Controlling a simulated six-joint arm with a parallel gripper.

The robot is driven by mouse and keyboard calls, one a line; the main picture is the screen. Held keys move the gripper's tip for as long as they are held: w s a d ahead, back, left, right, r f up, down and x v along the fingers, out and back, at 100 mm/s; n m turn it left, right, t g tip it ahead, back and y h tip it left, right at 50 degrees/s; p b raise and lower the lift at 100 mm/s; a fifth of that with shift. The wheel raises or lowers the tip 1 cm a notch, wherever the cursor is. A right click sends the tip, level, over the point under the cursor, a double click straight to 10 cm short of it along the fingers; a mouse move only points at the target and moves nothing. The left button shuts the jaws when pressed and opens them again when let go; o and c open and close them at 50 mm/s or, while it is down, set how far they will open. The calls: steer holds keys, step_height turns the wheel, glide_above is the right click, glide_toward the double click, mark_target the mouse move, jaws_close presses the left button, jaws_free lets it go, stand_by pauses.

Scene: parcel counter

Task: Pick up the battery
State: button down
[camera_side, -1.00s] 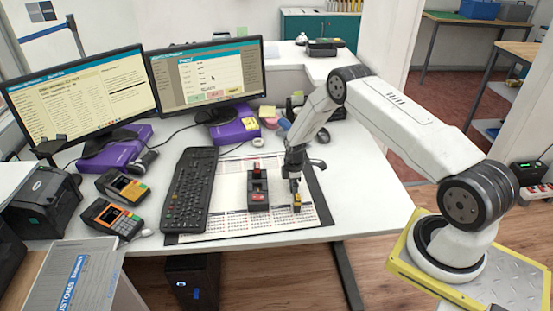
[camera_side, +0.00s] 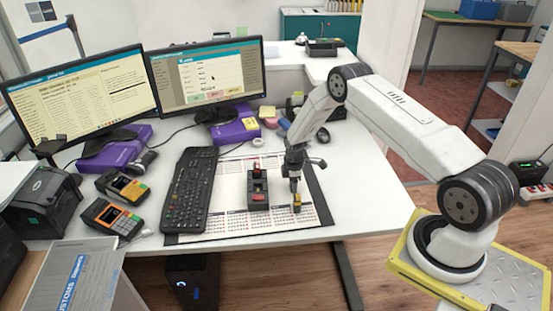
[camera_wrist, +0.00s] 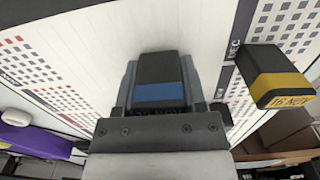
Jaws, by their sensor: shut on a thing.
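My gripper (camera_side: 295,188) is low over the calendar desk mat, in front of the mouse. In the wrist view my gripper (camera_wrist: 160,85) is shut on a black battery with a blue band (camera_wrist: 160,92), one finger on each side. A second black battery, with a yellow band (camera_wrist: 272,78), stands to its right, apart from the fingers. The yellow-banded battery (camera_side: 297,204) also shows in the side view just in front of my gripper. The blue-banded one is not made out there. Whether it touches the mat is hard to tell.
A black holder with red parts (camera_side: 258,190) stands on the mat (camera_side: 230,213), left of my gripper. A keyboard (camera_side: 190,190) lies further left, with two card terminals (camera_side: 113,216) beyond it. A mouse (camera_side: 323,135) lies behind.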

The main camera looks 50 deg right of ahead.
steer(key=shift+r, duration=0.7)
steer(key=s+a+r, duration=0.2)
steer(key=s+r, duration=0.3)
steer(key=s, duration=0.1)
steer(key=s+a+r, duration=0.2)
steer(key=s+r, duration=0.4)
steer(key=s, duration=0.1)
steer(key=shift+a, duration=0.3)
steer(key=shift+s+r, duration=0.1)
steer(key=shift+s, duration=0.05)
